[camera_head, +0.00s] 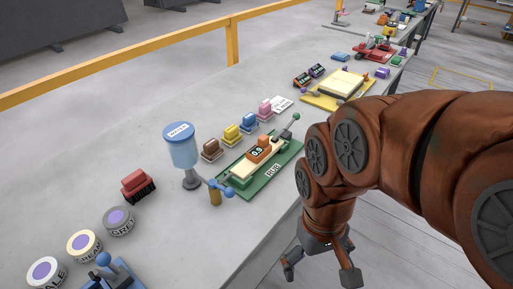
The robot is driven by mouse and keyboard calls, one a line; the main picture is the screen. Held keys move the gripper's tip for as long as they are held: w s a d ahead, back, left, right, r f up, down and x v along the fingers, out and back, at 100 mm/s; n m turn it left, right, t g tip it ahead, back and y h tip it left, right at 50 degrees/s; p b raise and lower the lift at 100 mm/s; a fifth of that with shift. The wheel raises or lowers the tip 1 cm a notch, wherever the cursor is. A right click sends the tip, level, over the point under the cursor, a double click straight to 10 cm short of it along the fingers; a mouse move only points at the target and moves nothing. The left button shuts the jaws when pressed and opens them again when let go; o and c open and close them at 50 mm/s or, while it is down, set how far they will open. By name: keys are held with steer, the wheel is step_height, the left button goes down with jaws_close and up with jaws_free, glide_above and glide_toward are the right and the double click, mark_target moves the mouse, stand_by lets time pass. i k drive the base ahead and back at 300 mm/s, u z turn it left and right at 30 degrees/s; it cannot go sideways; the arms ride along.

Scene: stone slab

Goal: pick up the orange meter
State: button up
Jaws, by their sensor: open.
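The orange meter (257,150) is a small orange block with a dark display on its face. It sits on a pale bar on the green board (232,188), near the middle of the view. My gripper (319,272) hangs at the bottom, to the right of and nearer than the board, beyond the slab's front edge in the picture. Its fingers are spread and nothing shows between them. The meter is not covered by the arm.
A blue water container (182,152) on a stand and a blue-knobbed post (214,192) stand left of the meter. Several coloured blocks line the board's far side. A yellow tray (318,101) lies behind. A yellow rail (130,72) runs along the slab's far side.

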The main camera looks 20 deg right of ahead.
mark_target(255, 153)
steer(key=u, duration=0.8)
steer(key=k, duration=0.8)
steer(key=u, duration=0.45)
steer(key=i, duration=0.45)
